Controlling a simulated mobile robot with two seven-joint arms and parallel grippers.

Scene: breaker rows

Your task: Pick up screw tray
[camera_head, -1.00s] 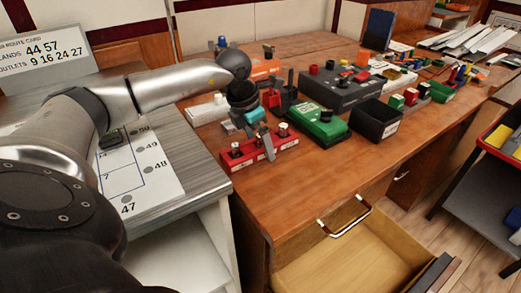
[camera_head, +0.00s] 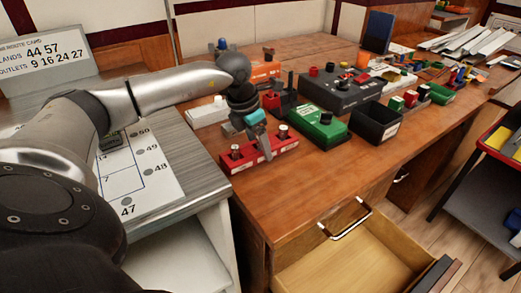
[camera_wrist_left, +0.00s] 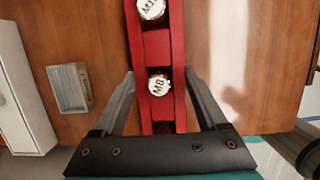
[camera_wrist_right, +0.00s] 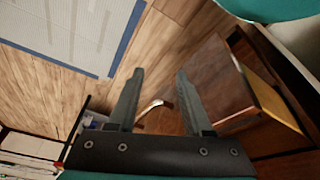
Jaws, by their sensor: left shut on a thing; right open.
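The screw tray is a long narrow red tray (camera_head: 235,165) near the left edge of the wooden workbench. Silver-topped pieces stand in it, and labels on two read M8 and M10 in the left wrist view, where the tray (camera_wrist_left: 156,45) runs between the fingers. My left gripper (camera_head: 262,150) is shut on the tray from above, one finger on each long side. I cannot tell whether its underside touches the bench. My right gripper (camera_wrist_right: 158,75) is open and empty in the right wrist view, above the floor beside wooden furniture. It is outside the head view.
A green box (camera_head: 320,131) and an open black bin (camera_head: 377,122) stand close right of the tray. A dark grey switch box (camera_head: 340,88) is behind them. An open drawer (camera_head: 350,260) juts out below the bench front. A grey-topped side table (camera_head: 200,170) stands at left.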

